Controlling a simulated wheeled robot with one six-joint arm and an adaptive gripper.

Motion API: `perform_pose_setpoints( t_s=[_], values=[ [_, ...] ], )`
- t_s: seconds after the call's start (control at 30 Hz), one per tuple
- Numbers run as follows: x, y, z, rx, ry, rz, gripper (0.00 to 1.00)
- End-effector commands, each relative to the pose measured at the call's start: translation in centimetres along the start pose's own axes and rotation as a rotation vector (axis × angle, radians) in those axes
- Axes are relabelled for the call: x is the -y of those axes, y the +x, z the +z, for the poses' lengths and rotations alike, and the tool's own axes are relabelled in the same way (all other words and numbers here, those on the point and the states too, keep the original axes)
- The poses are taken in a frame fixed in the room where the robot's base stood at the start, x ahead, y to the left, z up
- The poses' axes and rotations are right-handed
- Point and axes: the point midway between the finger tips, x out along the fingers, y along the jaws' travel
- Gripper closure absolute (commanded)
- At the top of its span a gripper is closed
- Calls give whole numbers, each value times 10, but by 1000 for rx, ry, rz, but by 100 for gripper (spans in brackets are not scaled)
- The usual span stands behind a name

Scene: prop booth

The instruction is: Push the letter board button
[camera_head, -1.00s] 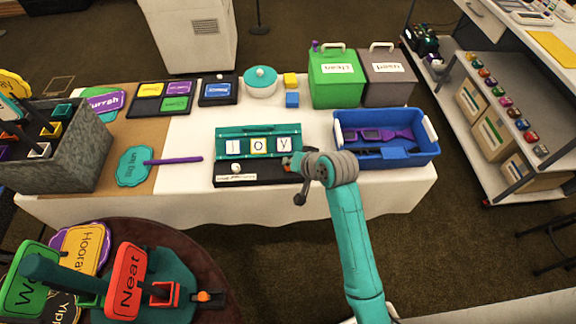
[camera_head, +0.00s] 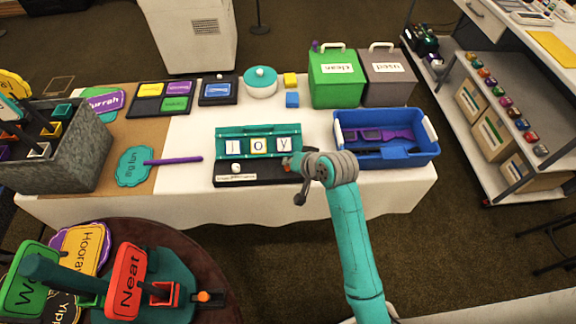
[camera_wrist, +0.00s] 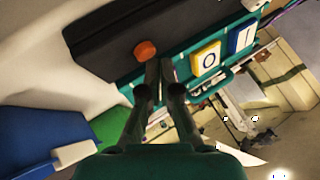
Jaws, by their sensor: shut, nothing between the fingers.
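The letter board (camera_head: 221,143) is a teal frame with white letter tiles reading J, O, Y, on a black base (camera_head: 262,176) on the white-clothed table. In the wrist view the letter board (camera_wrist: 189,62) shows two tiles clearly. A round orange button (camera_wrist: 145,50) stands on the black base in the wrist view. A small orange spot at the right end of the base shows in the head view, beside my gripper (camera_head: 291,163). My gripper (camera_wrist: 159,65) is shut and empty, its fingertips right beside the orange button; whether they touch it I cannot tell.
A blue bin (camera_head: 430,153) with purple items stands just right of my gripper. A green box (camera_head: 335,92) and a grey box (camera_head: 390,92) stand behind it. A white round knob (camera_head: 236,167) is at the base's left. A purple-handled teal sign (camera_head: 135,167) lies further left.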

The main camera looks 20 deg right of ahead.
Motion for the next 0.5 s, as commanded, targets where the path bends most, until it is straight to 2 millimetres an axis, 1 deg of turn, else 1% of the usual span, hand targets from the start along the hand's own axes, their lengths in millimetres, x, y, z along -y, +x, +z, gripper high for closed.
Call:
perform_pose_setpoints(
  t_s=[0.27, 0.5],
  values=[
    [-4, 6, 5, 2, 1, 1, 100],
    [-5, 6, 5, 2, 0, 1, 100]
  ],
)
